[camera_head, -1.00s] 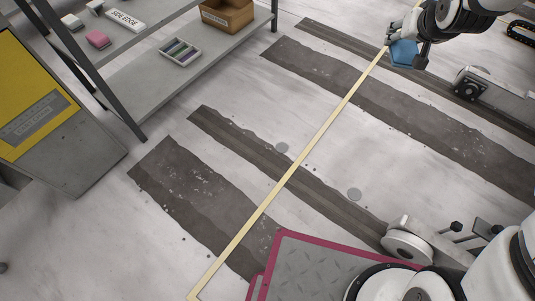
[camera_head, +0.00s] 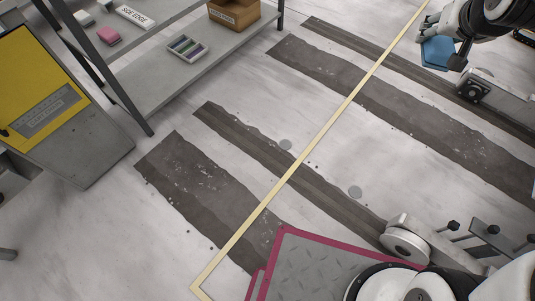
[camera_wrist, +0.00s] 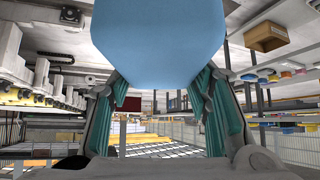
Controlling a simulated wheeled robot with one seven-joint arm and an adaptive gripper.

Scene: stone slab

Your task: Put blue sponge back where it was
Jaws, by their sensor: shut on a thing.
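The blue sponge (camera_head: 437,52) is held in my gripper (camera_head: 430,32) at the upper right of the head view, in the air above the floor. In the wrist view the sponge (camera_wrist: 158,45) fills the upper middle, between the two teal-padded fingers of my gripper (camera_wrist: 165,100). My gripper is shut on it. The sponge hides part of the scene behind it in the wrist view.
A grey shelf (camera_head: 165,85) at the upper left bears a pink block (camera_head: 109,35), a "SIDE EDGE" label (camera_head: 137,17), a tray of coloured sticks (camera_head: 188,48) and a cardboard box (camera_head: 232,14). A yellow-grey cabinet (camera_head: 70,130) stands left. Floor between is clear.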

